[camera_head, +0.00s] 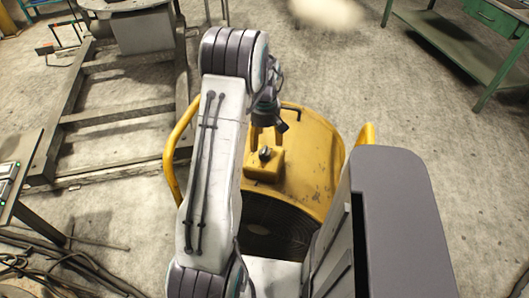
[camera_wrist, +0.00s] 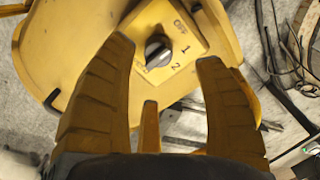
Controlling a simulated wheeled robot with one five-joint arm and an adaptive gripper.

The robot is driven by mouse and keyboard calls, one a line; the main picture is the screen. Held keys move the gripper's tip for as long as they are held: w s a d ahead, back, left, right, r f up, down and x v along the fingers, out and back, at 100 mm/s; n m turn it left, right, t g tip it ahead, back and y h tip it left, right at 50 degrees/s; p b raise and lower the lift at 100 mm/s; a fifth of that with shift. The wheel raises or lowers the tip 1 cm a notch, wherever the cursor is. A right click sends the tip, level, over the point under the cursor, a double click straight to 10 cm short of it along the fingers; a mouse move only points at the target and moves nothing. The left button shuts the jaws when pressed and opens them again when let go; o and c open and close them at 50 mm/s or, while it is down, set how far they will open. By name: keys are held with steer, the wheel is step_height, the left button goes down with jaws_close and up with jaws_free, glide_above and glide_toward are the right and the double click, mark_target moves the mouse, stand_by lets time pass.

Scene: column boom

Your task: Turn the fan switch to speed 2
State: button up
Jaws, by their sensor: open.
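The yellow fan (camera_head: 312,150) stands below my arm in the head view, with a raised yellow switch box (camera_head: 262,171) on top. Its dark round switch knob (camera_head: 265,153) also shows in the wrist view (camera_wrist: 158,50). There the labels OFF, 1 and 2 run down the right side of the knob. I cannot tell surely which mark the knob points to. My gripper (camera_wrist: 165,53) is open, with one finger on each side of the knob in the picture. Contact with the knob is not visible. In the head view my gripper (camera_head: 267,133) is just above the switch box and partly hidden.
Yellow tube handles (camera_head: 172,150) rise at both sides of the fan. A metal frame (camera_head: 115,115) stands at the left and a green workbench (camera_head: 455,45) at the upper right. Cables (camera_head: 65,262) lie on the floor at the lower left. Concrete floor right of the fan is clear.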

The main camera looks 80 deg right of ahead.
mark_target(265, 149)
steer(key=shift+d+f+n, duration=0.1)
steer(key=shift+d+n, duration=0.05)
steer(key=shift+n, duration=0.15)
steer(key=shift+f, duration=0.35)
steer(key=shift+f+p, duration=0.35)
steer(key=shift+f, duration=2.8)
steer(key=c, duration=1.2)
